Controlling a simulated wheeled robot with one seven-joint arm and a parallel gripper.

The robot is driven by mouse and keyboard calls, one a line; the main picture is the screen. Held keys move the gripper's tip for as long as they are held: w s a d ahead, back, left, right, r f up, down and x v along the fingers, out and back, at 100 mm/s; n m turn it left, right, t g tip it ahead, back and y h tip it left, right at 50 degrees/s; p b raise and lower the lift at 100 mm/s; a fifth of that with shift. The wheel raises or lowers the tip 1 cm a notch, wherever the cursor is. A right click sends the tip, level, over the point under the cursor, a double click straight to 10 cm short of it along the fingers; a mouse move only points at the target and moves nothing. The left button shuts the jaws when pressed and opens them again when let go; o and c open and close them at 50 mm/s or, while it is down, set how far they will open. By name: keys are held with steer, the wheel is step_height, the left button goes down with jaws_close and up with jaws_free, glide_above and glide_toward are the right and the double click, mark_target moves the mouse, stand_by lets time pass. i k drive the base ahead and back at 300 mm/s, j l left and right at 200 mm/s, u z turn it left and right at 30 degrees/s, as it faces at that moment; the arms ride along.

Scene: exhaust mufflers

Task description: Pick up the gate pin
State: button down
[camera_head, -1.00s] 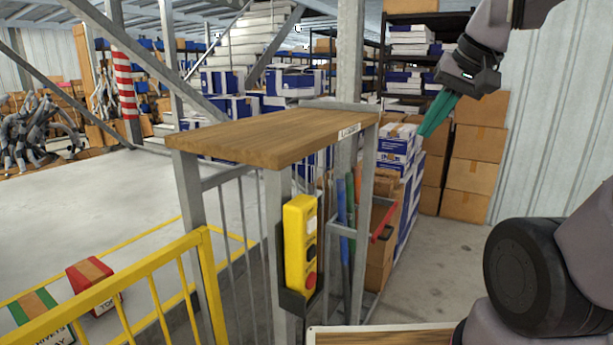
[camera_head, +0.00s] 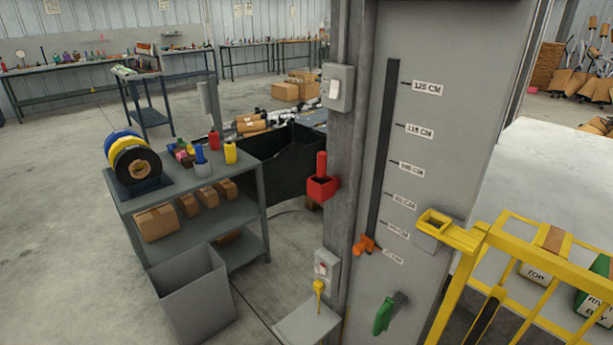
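No part is labelled as the gate pin. A red upright handle (camera_head: 321,164) stands in a red holder (camera_head: 323,189) on the grey post, and it may be the pin; its lower end is hidden in the holder. The yellow gate (camera_head: 535,265) is at the right, with a yellow square socket bracket (camera_head: 437,222) at its end beside the grey column. The socket's inside is too small to read. My gripper is not in view.
The grey column (camera_head: 450,130) carries a height scale, an orange clamp (camera_head: 366,245) and a green handle (camera_head: 388,314). A shelf cart (camera_head: 190,200) and a grey bin (camera_head: 190,292) stand at left. Open floor lies at far left.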

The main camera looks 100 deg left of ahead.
mark_target(322, 156)
steer(key=u, duration=3.4)
